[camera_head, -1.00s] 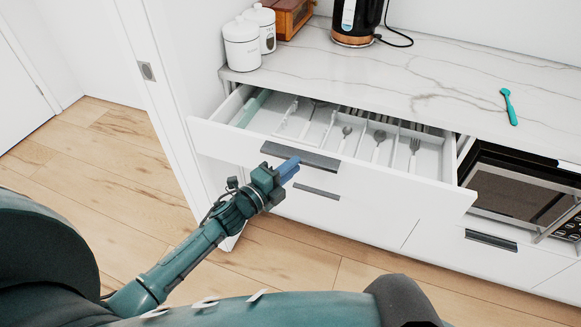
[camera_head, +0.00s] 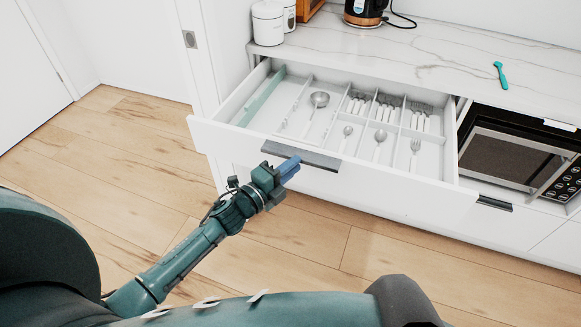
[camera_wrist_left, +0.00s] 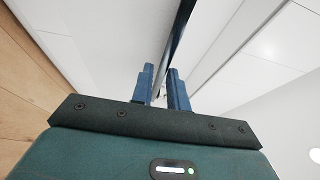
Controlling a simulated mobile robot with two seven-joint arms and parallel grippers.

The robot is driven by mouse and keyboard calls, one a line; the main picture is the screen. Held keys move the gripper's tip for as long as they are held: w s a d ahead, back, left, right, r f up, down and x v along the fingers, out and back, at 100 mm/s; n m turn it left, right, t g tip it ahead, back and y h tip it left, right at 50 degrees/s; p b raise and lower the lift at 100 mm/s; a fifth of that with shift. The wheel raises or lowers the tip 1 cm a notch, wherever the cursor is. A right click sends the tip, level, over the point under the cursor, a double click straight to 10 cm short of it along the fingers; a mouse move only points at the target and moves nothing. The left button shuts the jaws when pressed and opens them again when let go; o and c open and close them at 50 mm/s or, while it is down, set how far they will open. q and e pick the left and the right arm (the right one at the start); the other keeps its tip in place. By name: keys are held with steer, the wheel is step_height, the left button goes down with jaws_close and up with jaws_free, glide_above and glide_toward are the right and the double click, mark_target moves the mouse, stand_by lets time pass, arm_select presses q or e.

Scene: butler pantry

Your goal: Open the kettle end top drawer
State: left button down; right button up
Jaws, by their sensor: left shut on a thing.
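The white top drawer (camera_head: 345,182) below the kettle end of the counter stands well open, with a cutlery tray inside. Its dark bar handle (camera_head: 300,155) runs along the front's upper part. My left gripper (camera_head: 288,168) is at this handle, its blue fingers shut on it. In the left wrist view the two blue fingers (camera_wrist_left: 162,88) sit either side of the dark handle bar (camera_wrist_left: 178,42). The fingertips are partly hidden in the head view. The black and copper kettle (camera_head: 364,10) stands at the back of the counter, cut off by the frame. My right gripper does not show.
Ladles, spoons, a fork and several other utensils lie in the drawer's compartments. White canisters (camera_head: 268,24) and a teal utensil (camera_head: 501,75) are on the marble counter (camera_head: 440,58). A microwave (camera_head: 510,160) is at right. Wooden floor (camera_head: 120,150) is free at left.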

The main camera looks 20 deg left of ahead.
arm_select(q)
steer(key=shift+s, duration=0.4)
steer(key=c, duration=1.4)
jaws_free()
steer(key=shift+o, duration=0.2)
steer(key=b+v, duration=0.1)
steer(key=v, duration=1.2)
steer(key=shift+s+a, duration=0.1)
